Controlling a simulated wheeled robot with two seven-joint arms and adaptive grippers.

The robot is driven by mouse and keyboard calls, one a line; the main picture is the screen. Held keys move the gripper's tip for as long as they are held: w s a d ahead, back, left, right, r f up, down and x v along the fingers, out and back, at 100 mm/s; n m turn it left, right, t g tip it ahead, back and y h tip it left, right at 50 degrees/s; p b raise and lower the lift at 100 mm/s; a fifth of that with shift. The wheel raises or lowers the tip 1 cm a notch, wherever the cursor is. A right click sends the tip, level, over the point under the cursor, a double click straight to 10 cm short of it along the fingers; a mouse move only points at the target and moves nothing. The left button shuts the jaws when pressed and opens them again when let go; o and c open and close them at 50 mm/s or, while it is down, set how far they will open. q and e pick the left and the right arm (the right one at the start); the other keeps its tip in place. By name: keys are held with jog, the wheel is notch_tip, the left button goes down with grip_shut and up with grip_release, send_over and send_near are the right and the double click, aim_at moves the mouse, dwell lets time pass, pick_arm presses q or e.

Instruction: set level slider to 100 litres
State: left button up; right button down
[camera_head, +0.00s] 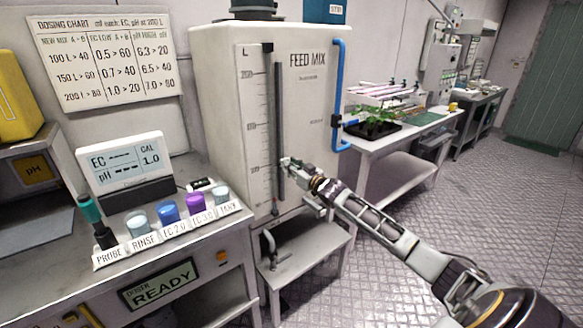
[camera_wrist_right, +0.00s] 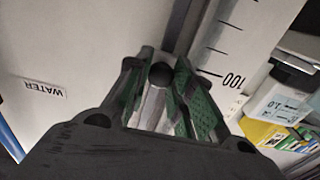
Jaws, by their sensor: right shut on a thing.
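The white feed mix tank (camera_head: 310,100) has a litre scale (camera_head: 257,120) on its front and a dark vertical slider rail (camera_head: 278,100) beside it. My right gripper (camera_head: 287,167) is at the rail, about level with the lower part of the scale. In the right wrist view its green-padded fingers (camera_wrist_right: 165,95) close around a dark round slider knob (camera_wrist_right: 160,74). The scale's 100 mark (camera_wrist_right: 233,80) shows beside the knob, roughly level with it; the exact offset is hard to tell. The head view hides the knob behind the fingers. My left gripper is not in view.
A bench with a meter (camera_head: 125,165), a probe (camera_head: 95,220) and several coloured cups (camera_head: 168,212) stands left of the tank. A blue pipe (camera_head: 340,95) runs down the tank's right side. A low white stand (camera_head: 305,245) is below. A plant tray (camera_head: 373,131) sits at right.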

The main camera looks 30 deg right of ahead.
jog(key=c, duration=1.2)
grip_release()
jog(key=shift+c, duration=0.2)
jog(key=shift+s, duration=0.2)
jog(key=s+d, duration=0.1)
jog(key=s, duration=1)
jog(key=shift+s, duration=0.25)
jog(key=shift+f, duration=0.15)
dwell(0.4)
